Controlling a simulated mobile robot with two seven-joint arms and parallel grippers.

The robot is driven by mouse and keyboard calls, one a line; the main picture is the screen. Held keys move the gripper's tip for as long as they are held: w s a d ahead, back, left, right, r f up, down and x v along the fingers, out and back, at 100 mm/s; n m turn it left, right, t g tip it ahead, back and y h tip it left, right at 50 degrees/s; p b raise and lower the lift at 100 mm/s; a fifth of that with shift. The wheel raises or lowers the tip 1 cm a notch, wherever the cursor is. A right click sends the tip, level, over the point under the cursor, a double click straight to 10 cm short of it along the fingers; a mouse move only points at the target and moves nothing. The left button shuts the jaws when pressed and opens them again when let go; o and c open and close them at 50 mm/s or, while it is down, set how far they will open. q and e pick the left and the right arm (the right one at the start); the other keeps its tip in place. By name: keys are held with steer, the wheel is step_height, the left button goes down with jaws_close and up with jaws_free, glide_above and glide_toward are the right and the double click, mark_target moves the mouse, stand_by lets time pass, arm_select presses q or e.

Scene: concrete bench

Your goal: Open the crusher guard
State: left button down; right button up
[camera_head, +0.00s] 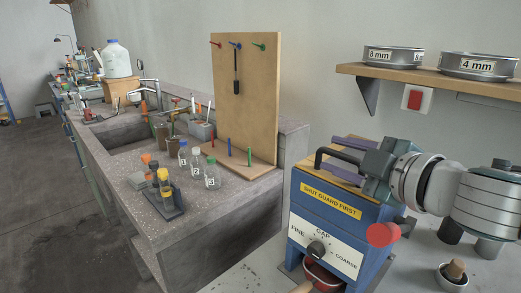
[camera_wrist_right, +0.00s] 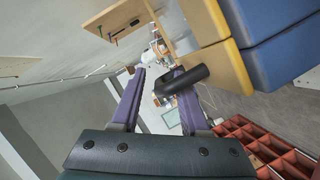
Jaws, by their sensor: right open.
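The crusher is a blue box (camera_head: 300,215) with a yellow label reading "SHUT GUARD FIRST", in the lower right of the head view. A tan plate (camera_head: 309,178), seemingly its guard, lies flat on top. A bent black handle (camera_head: 318,160) rises from the plate. My right gripper (camera_head: 335,151) is open above the plate, its purple fingers on either side of the handle. In the right wrist view, the handle (camera_wrist_right: 188,80) reaches in between the open fingers (camera_wrist_right: 160,72) and partly hides one. I cannot tell if they touch it. My left gripper is not in view.
A gap dial (camera_head: 317,249) is on the crusher's front, with a red cup (camera_head: 322,277) below. A mortar (camera_head: 452,276) stands at right. A wall shelf (camera_head: 420,78) carries sieves. A pegboard (camera_head: 259,100) and small bottles (camera_head: 196,163) stand on the concrete bench at left.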

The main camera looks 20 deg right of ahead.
steer(key=shift+c, duration=0.3)
jaws_close()
stand_by(1.0)
